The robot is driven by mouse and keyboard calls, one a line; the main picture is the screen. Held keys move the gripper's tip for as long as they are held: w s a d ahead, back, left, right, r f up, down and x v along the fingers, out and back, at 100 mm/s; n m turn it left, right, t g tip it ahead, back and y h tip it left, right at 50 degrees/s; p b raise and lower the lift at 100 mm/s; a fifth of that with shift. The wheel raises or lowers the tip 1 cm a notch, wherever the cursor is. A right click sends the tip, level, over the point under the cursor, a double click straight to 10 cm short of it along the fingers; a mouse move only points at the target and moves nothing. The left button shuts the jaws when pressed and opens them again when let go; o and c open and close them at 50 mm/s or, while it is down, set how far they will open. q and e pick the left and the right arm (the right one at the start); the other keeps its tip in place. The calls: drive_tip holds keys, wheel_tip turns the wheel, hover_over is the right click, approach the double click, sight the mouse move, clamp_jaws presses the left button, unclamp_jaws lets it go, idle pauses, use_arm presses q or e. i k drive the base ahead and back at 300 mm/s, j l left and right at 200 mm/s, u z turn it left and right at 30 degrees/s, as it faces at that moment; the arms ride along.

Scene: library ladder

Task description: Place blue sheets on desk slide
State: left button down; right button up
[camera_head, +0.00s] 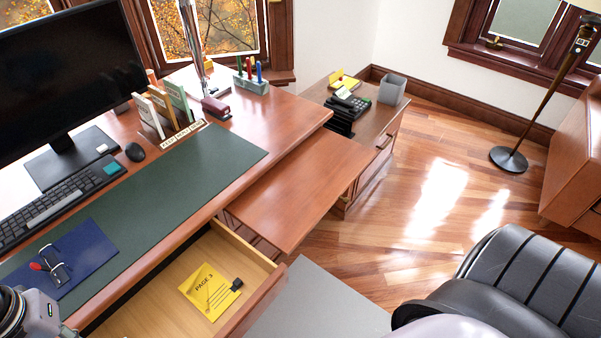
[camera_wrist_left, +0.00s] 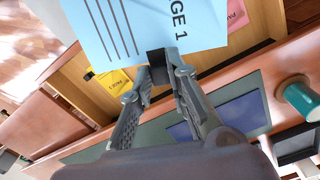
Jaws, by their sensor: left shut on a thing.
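In the left wrist view, my left gripper (camera_wrist_left: 159,78) is shut on the black clip (camera_wrist_left: 160,58) of a light blue sheet (camera_wrist_left: 135,25) marked "PAGE 1". The sheet appears above the open drawer; its far end is cut off by the frame. In the head view only part of my left arm (camera_head: 32,315) shows at the lower left; its fingers and the blue sheet are out of frame. The desk slide (camera_head: 295,190) is a bare wooden board pulled out beside the desk. My right gripper is not in view.
The open drawer (camera_head: 245,325) holds a yellow sheet (camera_head: 208,292) marked "PAGE 3", with a black clip. A pink sheet (camera_wrist_left: 237,14) shows in the wrist view. A black chair (camera_head: 510,290) stands at lower right.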

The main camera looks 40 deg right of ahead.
sight(324, 160)
drive_tip(key=z, duration=0.4)
drive_tip(key=l+z, duration=0.1)
drive_tip(key=z, duration=0.65)
drive_tip(key=l+z, duration=0.1)
drive_tip(key=z, duration=0.25)
